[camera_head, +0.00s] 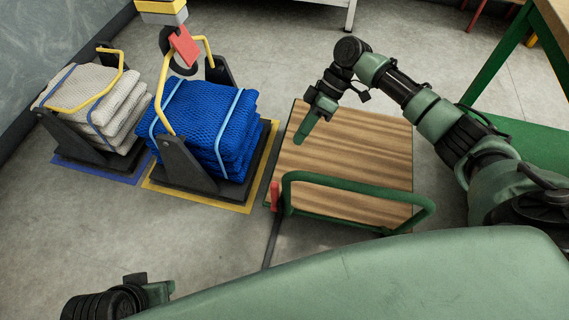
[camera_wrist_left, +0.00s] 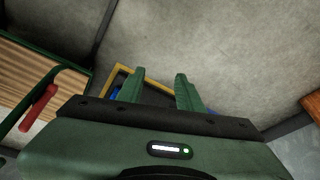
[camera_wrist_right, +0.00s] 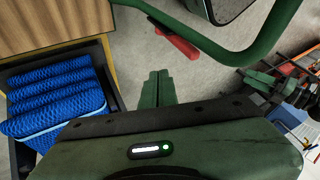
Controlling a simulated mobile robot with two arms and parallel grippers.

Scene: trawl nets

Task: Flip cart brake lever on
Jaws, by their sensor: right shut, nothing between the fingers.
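The cart (camera_head: 395,150) has a wooden deck and a green tube handle (camera_head: 355,180). Its red brake lever (camera_head: 275,196) stands at the handle's left end. The lever also shows in the left wrist view (camera_wrist_left: 38,107) and, beyond the fingertips, in the right wrist view (camera_wrist_right: 178,44). My right gripper (camera_head: 299,142) is shut and empty above the deck, apart from the lever; its fingers are together in the right wrist view (camera_wrist_right: 158,74). My left gripper (camera_wrist_left: 157,78) is open and empty; in the head view only part of it shows at bottom left.
A blue net stack (camera_head: 208,120) sits in a dark cradle left of the cart, with a pale net stack (camera_head: 100,100) farther left. A red and yellow hanging hook (camera_head: 183,45) is above the blue stack. A green-framed table (camera_head: 500,60) stands at right.

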